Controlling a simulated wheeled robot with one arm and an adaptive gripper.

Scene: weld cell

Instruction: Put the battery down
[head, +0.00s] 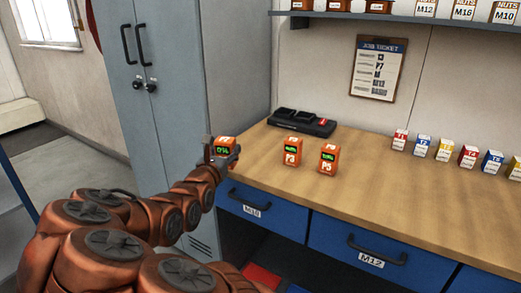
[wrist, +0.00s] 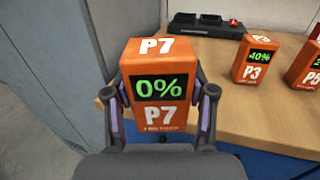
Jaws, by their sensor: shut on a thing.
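An orange battery marked P7 (wrist: 158,88), its green display reading 0%, is between the two fingers of my gripper (wrist: 160,108) in the wrist view. My gripper is shut on its sides, and the battery is upright. In the head view the battery (head: 226,142) is at the workbench's left front corner, partly hidden by my gripper (head: 221,158). I cannot tell whether its base touches the wooden bench top (head: 390,185).
Batteries P3 (head: 292,152) and P5 (head: 328,159) stand to the right on the bench. A black charger (head: 302,123) sits behind. Several small labelled boxes (head: 445,150) line the back right. A grey cabinet (head: 175,90) is at left. The middle front of the bench is clear.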

